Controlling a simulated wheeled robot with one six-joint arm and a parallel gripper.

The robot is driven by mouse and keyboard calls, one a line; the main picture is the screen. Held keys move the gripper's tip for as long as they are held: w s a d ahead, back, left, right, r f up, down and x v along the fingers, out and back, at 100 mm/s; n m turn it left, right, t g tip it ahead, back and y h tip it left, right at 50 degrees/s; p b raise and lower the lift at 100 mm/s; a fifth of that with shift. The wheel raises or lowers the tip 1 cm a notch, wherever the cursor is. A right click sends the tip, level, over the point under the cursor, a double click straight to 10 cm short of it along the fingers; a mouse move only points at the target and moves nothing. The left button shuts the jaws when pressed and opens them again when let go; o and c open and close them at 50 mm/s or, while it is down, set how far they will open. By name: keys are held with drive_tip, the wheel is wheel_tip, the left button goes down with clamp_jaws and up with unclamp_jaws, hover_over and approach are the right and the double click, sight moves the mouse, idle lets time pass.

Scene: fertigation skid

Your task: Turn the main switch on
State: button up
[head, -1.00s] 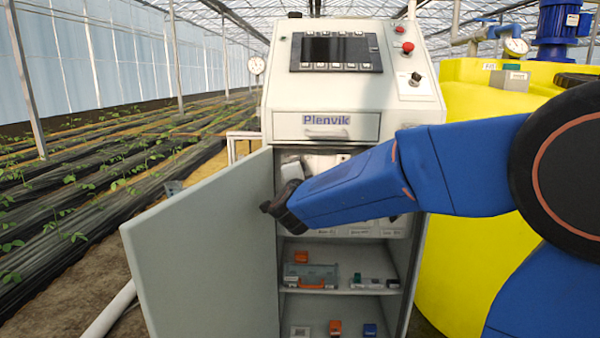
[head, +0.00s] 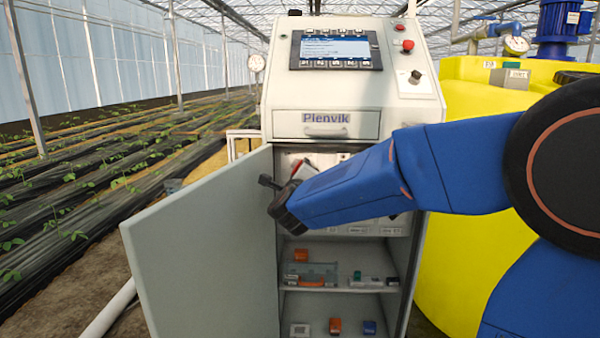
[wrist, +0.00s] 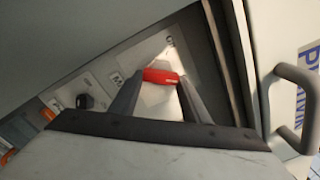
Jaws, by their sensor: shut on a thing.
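The main switch (wrist: 160,76) has a red handle on a pale plate inside the open cabinet. In the wrist view my gripper (wrist: 158,78) has its two fingers around the red handle, one on each side. In the head view my gripper (head: 280,185) reaches in at the cabinet's opening, tilted, and a bit of red (head: 300,167) shows beside it. My arm hides much of the inner panel. The display (head: 336,50) on top of the cabinet is lit, with text on a blue and white screen.
The cabinet door (head: 205,250) stands open at left. A drawer handle (head: 326,133) sits above the opening. Shelves below hold small boxes, including an orange one (head: 335,326). A yellow tank (head: 480,120) is at right. A black knob (wrist: 84,101) is near the switch.

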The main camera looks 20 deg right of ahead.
drive_tip(key=shift+f+m, duration=0.15)
drive_tip(key=shift+m, duration=0.75)
drive_tip(key=o, duration=1)
drive_tip(key=shift+o, duration=0.2)
drive_tip(key=v, duration=1.7)
drive_tip(key=shift+s, duration=0.2)
